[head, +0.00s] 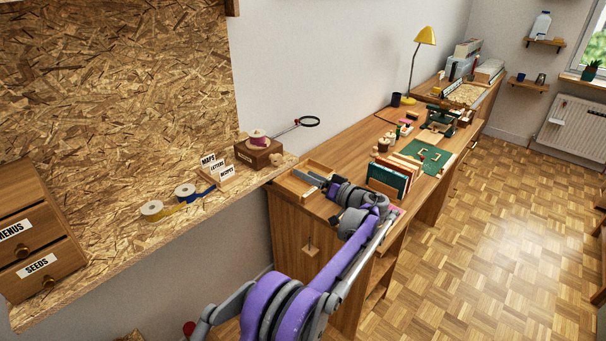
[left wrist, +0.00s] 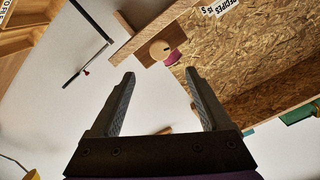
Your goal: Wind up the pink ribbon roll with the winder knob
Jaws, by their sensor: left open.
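The pink ribbon roll (head: 257,142) sits on a small brown wooden box (head: 252,158) at the right end of the OSB shelf. A pale round wooden knob (head: 276,159) is at the box's right side. In the left wrist view the knob (left wrist: 160,50) shows face-on, with the pink roll (left wrist: 172,58) partly behind it. My left gripper (head: 318,181) is over the near left end of the desk, right of the box and apart from it. In the left wrist view its two fingers (left wrist: 160,74) are spread and empty, with the knob beyond them.
An open wooden tray (head: 296,187) and upright books (head: 388,177) are on the desk.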

